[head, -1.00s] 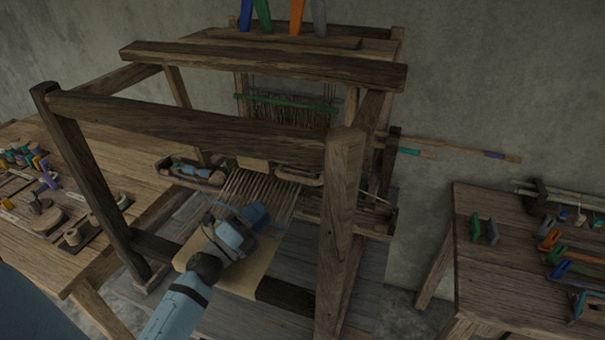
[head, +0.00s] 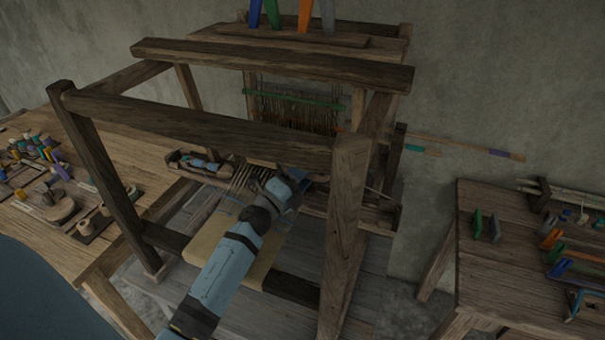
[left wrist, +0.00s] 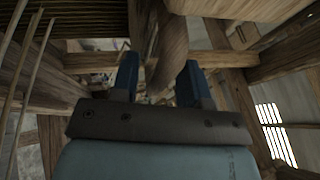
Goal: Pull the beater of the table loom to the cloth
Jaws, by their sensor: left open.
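The wooden loom (head: 195,118) fills the middle of the head view. Its beater (head: 262,162) lies across the inside, behind the warp threads (head: 240,182), and is partly hidden by my arm and the front rail. Cream cloth (head: 208,238) covers the front beam, apart from the beater. My left gripper (head: 288,185) reaches over the cloth to the beater area. In the left wrist view, the left gripper (left wrist: 160,82) has its two dark blue fingers apart. A wooden piece (left wrist: 168,55) shows between or beyond them; I cannot tell whether they touch it. My right gripper is not in view.
A shuttle box (head: 180,160) holds a blue shuttle at the left. The front rail and right front post (head: 343,235) stand close around my arm. A table with spools (head: 150,170) is at left, another table (head: 480,260) at right.

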